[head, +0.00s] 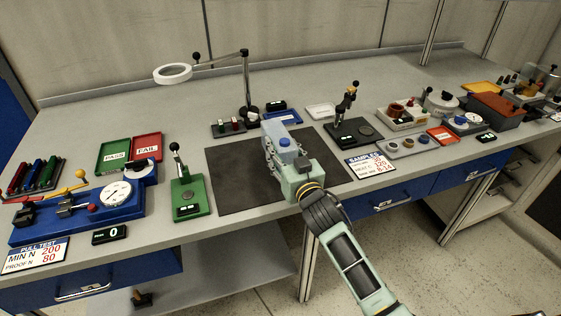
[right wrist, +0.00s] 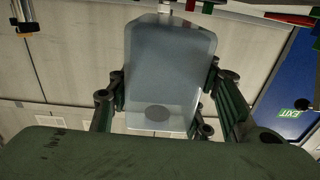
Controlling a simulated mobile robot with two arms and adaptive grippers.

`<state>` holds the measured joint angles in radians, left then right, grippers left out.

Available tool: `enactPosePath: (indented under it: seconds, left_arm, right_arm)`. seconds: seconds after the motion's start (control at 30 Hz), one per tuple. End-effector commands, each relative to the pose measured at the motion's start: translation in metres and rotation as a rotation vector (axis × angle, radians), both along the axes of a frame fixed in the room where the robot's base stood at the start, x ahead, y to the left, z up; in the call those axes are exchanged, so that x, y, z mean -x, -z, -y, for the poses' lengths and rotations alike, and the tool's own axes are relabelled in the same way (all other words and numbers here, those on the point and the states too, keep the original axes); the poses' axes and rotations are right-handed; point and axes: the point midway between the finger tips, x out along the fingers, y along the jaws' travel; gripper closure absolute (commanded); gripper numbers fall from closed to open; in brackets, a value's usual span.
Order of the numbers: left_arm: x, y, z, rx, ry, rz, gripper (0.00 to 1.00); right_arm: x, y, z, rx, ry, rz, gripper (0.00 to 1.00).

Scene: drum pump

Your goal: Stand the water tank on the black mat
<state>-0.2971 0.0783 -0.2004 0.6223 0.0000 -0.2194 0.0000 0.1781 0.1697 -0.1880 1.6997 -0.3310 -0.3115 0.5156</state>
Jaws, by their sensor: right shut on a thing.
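The water tank (head: 284,149) is a pale blue, translucent block over the middle of the black mat (head: 235,190) in the head view. In the right wrist view the tank (right wrist: 168,75) fills the middle between the dark fingers, with a pale neck at the picture's top edge. I cannot tell whether the tank touches the mat. My left gripper is not in view.
A green press stand (head: 188,190) is left of the mat. A black stand (head: 352,130) and a SAMPLES sign (head: 370,165) are to its right. A magnifier lamp (head: 246,85) and small blue tray (head: 284,118) stand behind. The mat's left part is clear.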

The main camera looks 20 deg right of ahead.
Motion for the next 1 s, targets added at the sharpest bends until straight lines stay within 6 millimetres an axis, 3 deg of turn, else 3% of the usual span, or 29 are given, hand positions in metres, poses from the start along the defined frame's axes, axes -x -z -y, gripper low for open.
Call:
enactPosePath:
  seconds: [0.17, 0.47, 0.87, 0.9, 1.0]
  left_arm:
    - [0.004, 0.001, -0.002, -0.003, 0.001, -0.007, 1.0]
    - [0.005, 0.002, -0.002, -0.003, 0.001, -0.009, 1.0]
    - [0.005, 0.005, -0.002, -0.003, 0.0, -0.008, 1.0]
    - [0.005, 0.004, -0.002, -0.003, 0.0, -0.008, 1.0]
    - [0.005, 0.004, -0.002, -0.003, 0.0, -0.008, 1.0]
  right_arm:
    - [-0.01, 0.005, -0.005, 0.001, -0.002, 0.006, 1.0]
    - [-0.01, 0.041, -0.005, 0.0, -0.003, 0.005, 1.0]
    - [-0.009, 0.047, -0.005, 0.001, -0.003, 0.006, 1.0]
    - [-0.009, 0.049, -0.004, 0.001, -0.001, 0.0, 0.5]
    - [-0.009, 0.049, -0.004, 0.001, -0.001, 0.0, 0.41]
